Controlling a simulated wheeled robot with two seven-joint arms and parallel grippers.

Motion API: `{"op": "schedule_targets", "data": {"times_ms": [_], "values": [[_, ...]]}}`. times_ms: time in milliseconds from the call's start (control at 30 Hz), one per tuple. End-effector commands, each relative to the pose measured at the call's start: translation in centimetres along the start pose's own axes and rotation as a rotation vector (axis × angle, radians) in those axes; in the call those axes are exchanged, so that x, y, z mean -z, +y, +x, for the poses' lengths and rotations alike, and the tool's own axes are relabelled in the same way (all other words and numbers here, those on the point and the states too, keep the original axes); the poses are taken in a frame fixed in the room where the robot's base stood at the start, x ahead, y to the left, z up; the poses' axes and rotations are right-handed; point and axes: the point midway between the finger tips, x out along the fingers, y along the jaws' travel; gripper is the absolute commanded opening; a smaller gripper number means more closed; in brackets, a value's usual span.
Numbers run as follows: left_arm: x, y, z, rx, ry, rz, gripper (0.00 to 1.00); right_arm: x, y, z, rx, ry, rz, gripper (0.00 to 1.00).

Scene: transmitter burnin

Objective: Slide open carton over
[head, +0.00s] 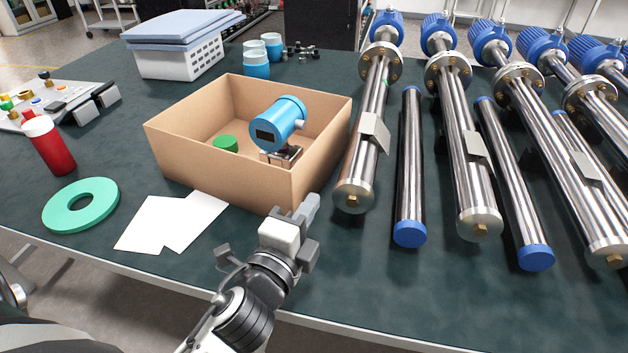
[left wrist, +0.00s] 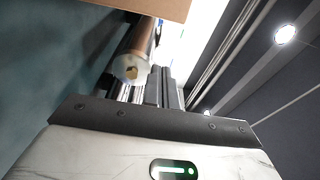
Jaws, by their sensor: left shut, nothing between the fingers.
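An open brown carton (head: 220,178) sits on the dark green table (head: 330,285), left of the long metal tubes. Inside it are a blue transmitter housing (head: 279,122) and a green round piece (head: 225,143). My left gripper (head: 309,208) is at the carton's near right corner, with its fingers shut and empty. I cannot tell whether the fingers touch the carton wall. In the left wrist view, the carton's edge (left wrist: 160,6) shows at the top, beyond the shut fingers (left wrist: 163,85). My right gripper is not in view.
Several flanged metal tubes (head: 370,135) with blue heads lie close to the carton's right. A white basket (head: 180,60) and blue-white cups (head: 256,63) stand behind. The front table strip is clear.

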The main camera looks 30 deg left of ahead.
Motion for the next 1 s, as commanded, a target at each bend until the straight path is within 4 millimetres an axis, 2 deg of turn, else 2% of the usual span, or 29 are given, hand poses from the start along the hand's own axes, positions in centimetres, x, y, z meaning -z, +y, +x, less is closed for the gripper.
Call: {"op": "schedule_targets", "data": {"times_ms": [500,700,1000], "values": [[0.0,-0.2,9.5,0.001,0.001,-0.003,0.00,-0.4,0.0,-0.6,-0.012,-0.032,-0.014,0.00],[-2.6,0.0,8.4,-0.004,0.000,-0.002,0.00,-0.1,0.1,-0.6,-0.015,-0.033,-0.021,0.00],[-3.8,0.1,7.9,-0.003,0.001,-0.006,0.00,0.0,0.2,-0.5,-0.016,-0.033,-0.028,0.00]]}}
